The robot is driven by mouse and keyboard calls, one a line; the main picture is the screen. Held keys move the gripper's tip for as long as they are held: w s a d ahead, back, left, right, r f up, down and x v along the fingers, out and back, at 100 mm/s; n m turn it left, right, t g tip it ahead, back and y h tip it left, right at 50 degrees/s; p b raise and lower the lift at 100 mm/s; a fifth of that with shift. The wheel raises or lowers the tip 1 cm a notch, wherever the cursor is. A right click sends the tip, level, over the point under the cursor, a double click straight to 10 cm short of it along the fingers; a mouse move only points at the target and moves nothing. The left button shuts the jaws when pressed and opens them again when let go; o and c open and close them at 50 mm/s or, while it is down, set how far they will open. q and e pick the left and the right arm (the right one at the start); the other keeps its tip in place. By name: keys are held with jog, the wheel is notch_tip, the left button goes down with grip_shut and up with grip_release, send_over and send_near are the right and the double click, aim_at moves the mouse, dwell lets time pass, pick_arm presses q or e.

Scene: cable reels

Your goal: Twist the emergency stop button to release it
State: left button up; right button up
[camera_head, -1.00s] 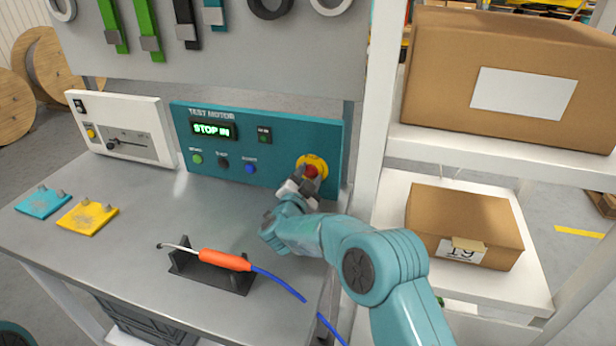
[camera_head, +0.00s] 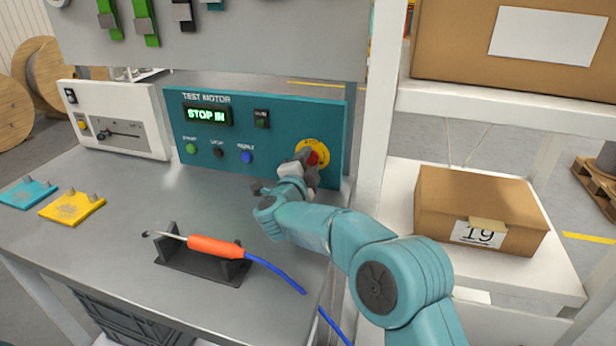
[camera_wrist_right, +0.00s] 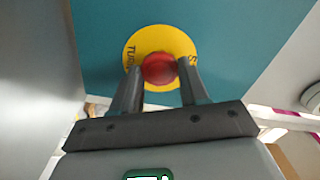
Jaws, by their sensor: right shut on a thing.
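The red emergency stop button (camera_head: 313,157) sits on a yellow round plate (camera_head: 318,146) at the right end of the teal test motor panel (camera_head: 280,110). The panel's display (camera_head: 206,115) reads "STOP IN" in green. My right gripper (camera_head: 305,165) is at the button in the head view. In the right wrist view, the two dark fingers of my right gripper (camera_wrist_right: 160,85) stand on either side of the red button (camera_wrist_right: 159,69), shut on it. The yellow plate (camera_wrist_right: 140,42) with its lettering shows around it. My left gripper is not in view.
A soldering iron with an orange handle (camera_head: 215,247) rests on a black stand (camera_head: 205,265) on the grey bench. Teal (camera_head: 28,192) and yellow (camera_head: 72,207) plates lie at the left. A white shelf post (camera_head: 383,110) stands right of the panel, with cardboard boxes (camera_head: 480,205) beyond.

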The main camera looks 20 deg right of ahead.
jog(key=shift+r+m+b, duration=0.15)
jog(key=shift+m+b, duration=1.05)
jog(key=shift+r, duration=0.1)
jog(key=o, duration=0.8)
jog(key=shift+o, duration=1.3)
jog(key=shift+w+f, duration=0.15)
jog(key=shift+f, duration=0.05)
jog(key=b+v, duration=0.2)
jog(key=v, duration=1.4)
